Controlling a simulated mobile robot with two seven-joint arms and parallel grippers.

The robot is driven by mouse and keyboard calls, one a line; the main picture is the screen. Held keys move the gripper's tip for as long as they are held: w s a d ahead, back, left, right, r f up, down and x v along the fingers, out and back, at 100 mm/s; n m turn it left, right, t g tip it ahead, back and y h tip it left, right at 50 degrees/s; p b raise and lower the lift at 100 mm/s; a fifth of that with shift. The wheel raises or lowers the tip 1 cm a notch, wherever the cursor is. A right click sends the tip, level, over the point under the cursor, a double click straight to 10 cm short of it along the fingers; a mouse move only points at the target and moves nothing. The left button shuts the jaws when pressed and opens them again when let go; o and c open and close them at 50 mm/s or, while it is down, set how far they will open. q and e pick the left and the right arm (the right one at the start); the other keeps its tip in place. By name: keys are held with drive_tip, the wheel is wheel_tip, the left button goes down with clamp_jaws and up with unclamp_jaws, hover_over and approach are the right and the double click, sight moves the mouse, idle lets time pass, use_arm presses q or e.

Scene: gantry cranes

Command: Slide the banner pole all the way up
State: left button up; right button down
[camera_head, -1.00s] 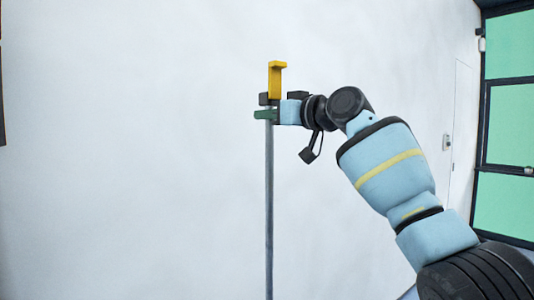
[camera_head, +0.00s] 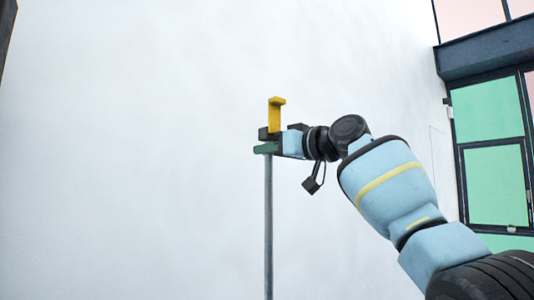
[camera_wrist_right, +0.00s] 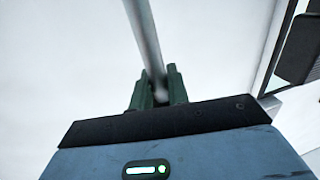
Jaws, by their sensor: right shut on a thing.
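The banner pole (camera_head: 269,225) is a thin grey upright rod in the middle of the head view, with a yellow hooked piece (camera_head: 275,117) at its top. Its lower end is out of the frame. My right gripper (camera_head: 265,148) has dark green fingers and is shut on the pole just below the yellow piece. In the right wrist view the pole (camera_wrist_right: 143,35) runs between the green fingers (camera_wrist_right: 157,90) and up past the top edge. My left gripper is not in view.
A plain white wall (camera_head: 130,150) fills the background. At the right are dark-framed green window panes (camera_head: 488,112) under a dark beam (camera_head: 490,50). Nothing stands close around the pole's top.

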drive_tip(key=c, duration=1.4)
unclamp_jaws()
drive_tip(key=shift+p+v, duration=0.35)
drive_tip(key=shift+v, duration=3.6)
